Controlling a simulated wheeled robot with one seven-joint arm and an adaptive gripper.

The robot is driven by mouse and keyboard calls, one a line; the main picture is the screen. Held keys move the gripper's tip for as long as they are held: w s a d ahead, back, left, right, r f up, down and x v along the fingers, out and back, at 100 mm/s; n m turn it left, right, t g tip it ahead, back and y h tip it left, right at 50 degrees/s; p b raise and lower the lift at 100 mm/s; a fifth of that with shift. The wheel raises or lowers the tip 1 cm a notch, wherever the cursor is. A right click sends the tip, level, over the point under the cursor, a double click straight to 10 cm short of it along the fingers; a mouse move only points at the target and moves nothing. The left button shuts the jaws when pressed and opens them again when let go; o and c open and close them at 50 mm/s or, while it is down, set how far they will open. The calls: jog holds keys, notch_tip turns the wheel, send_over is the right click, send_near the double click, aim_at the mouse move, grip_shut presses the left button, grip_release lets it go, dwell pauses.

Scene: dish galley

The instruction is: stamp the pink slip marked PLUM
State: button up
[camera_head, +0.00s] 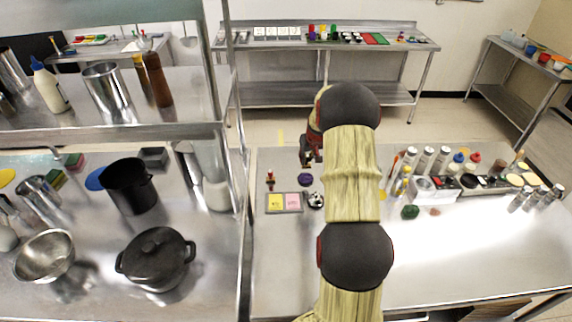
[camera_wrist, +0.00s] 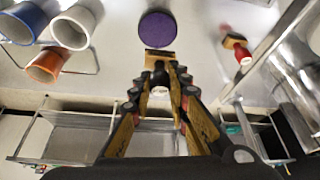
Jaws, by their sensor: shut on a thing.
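My gripper (camera_wrist: 158,78) is shut on a stamp (camera_wrist: 160,58) with a tan block and a dark handle. In the head view my gripper (camera_head: 309,160) is partly behind my arm. The purple ink pad (camera_wrist: 157,28) lies just beyond the stamp in the wrist view and also shows in the head view (camera_head: 305,180). Whether the stamp touches the pad, I cannot tell. A pink slip (camera_head: 293,201) lies beside a yellow slip (camera_head: 275,201) in a grey tray (camera_head: 284,212). Their lettering is too small to read. The wrist view shows no slips.
A second stamp with a red handle (camera_head: 270,179) stands behind the tray; it shows in the wrist view too (camera_wrist: 238,47). A black-and-white round item (camera_head: 316,200) sits right of the tray. Metal shelving (camera_head: 235,150) borders the left.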

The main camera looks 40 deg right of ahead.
aim_at(307, 165)
jog(key=shift+d+f, duration=0.15)
jog(key=shift+f, duration=0.1)
jog(key=shift+f+b, duration=1.2)
jog(key=shift+f, duration=1.65)
jog(key=shift+f+b, duration=0.55)
jog(key=shift+b, duration=0.1)
dwell(0.6)
jog(key=shift+r+p, duration=1.5)
jog(key=shift+r, duration=2.1)
